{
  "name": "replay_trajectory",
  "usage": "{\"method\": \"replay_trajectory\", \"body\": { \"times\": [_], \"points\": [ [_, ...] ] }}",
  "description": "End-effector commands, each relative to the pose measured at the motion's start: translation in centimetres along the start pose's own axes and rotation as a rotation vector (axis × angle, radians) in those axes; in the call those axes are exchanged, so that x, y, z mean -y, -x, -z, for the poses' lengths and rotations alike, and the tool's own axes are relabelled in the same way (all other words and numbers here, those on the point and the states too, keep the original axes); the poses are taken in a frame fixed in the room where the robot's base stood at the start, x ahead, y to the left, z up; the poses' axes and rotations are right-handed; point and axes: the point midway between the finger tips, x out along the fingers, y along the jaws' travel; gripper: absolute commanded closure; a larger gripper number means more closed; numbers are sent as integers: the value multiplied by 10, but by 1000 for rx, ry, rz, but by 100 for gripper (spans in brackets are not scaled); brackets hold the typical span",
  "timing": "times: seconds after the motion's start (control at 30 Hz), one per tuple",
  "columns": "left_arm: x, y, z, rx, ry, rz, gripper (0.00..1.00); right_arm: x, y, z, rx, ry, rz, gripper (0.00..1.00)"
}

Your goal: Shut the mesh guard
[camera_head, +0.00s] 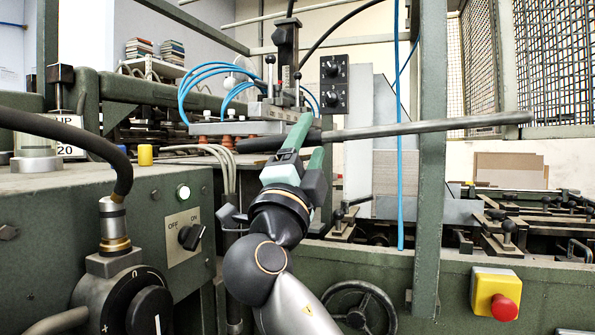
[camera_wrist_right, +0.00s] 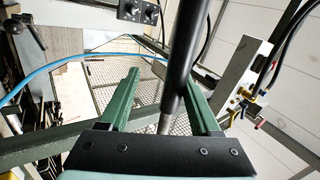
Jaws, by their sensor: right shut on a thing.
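The mesh guard (camera_head: 555,62) shows as wire mesh in green frames at the upper right, its lower edge above the machine bed. Wire mesh also shows behind the fingers in the right wrist view (camera_wrist_right: 142,97). My right gripper (camera_head: 308,142) is shut on a long dark bar (camera_head: 430,127), which runs nearly level across the middle of the head view to the right. In the right wrist view the bar (camera_wrist_right: 186,60) passes between the two green fingers. How the bar joins the guard cannot be made out. My left gripper is not in view.
A green upright post (camera_head: 430,190) stands behind the bar. A blue hose (camera_head: 400,180) hangs beside it. A red stop button (camera_head: 504,307) sits low at the right. The control panel (camera_head: 183,237) with a switch is at the left. A suction head (camera_head: 262,118) is behind my gripper.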

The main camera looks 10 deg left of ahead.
Motion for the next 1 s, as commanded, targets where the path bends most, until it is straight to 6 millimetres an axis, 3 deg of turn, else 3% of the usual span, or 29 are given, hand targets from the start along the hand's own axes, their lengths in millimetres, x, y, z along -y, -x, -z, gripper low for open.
{"method": "replay_trajectory", "body": {
  "times": [0.3,0.5,0.7,1.0],
  "points": [
    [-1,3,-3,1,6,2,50,-2,68,-2,7,-3,-4,42],
    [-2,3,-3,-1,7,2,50,-1,101,-2,5,-1,-1,42],
    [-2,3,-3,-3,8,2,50,0,113,-1,5,-1,1,42],
    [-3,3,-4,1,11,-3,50,1,114,-1,4,-1,2,42]
  ]
}}
